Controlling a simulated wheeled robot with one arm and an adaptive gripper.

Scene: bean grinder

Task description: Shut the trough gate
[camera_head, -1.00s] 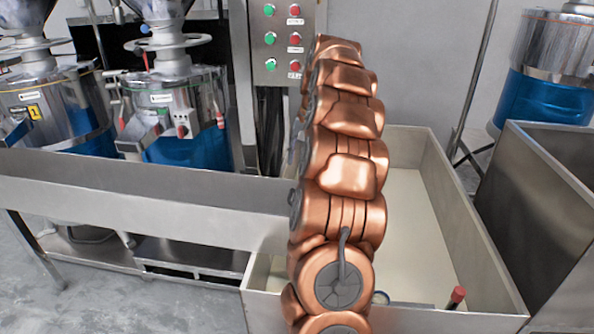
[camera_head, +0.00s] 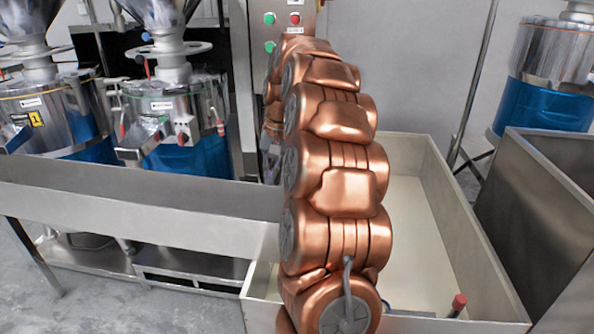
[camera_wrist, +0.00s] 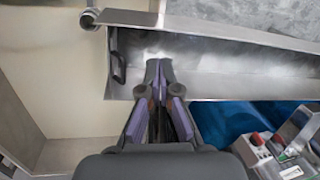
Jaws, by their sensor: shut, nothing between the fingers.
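The metal trough (camera_head: 130,205) runs across the head view from the left edge to behind my arm. In the wrist view, the trough (camera_wrist: 220,68) extends right from its end near the cream bin. A black handle (camera_wrist: 117,56) stands at that left end, seemingly on the gate; the gate plate is hard to make out, so I cannot tell how far open it is. My gripper (camera_wrist: 158,66) is shut and empty, its tips over the trough's near side, right of the handle and apart from it in the picture. My arm hides the gripper and the trough's end in the head view.
A cream bin (camera_head: 415,225) lies below the trough's end, with a red-tipped rod (camera_head: 458,304) at its front. Grinders with blue bases (camera_head: 185,150) stand behind the trough. A button panel (camera_head: 283,15) is behind my arm. A steel bin (camera_head: 550,200) stands at right.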

